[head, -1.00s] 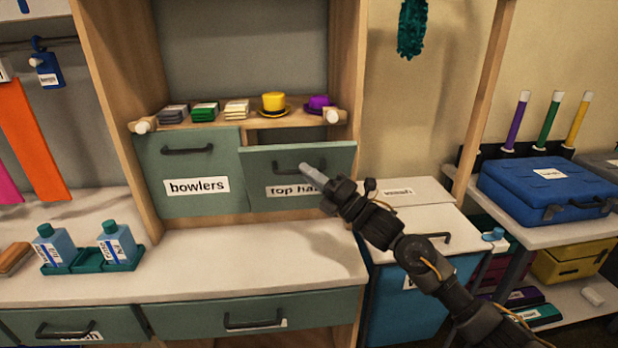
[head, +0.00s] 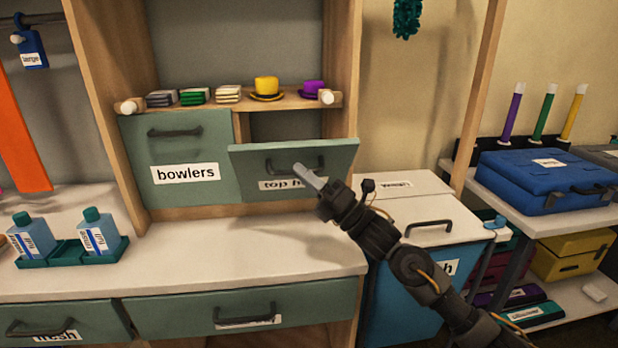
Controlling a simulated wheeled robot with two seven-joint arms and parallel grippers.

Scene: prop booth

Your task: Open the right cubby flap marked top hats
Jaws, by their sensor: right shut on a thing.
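The right cubby flap (head: 250,167), grey-green and labelled "top h...", is tilted outward, with a dark gap showing above its top edge. The end of its label is hidden behind my right gripper. My right gripper (head: 308,174) is shut on the flap's dark bar handle (head: 283,167), at the handle's right part. The left cubby flap (head: 182,150), labelled "bowlers", hangs closed beside it. My left gripper is not in the head view.
Above the flaps, a shelf holds folded cloths (head: 194,96), a yellow hat (head: 266,88) and a purple hat (head: 313,89). A white counter (head: 250,250) lies below, clear under the flap. A blue bin (head: 405,290) stands right, below my right arm.

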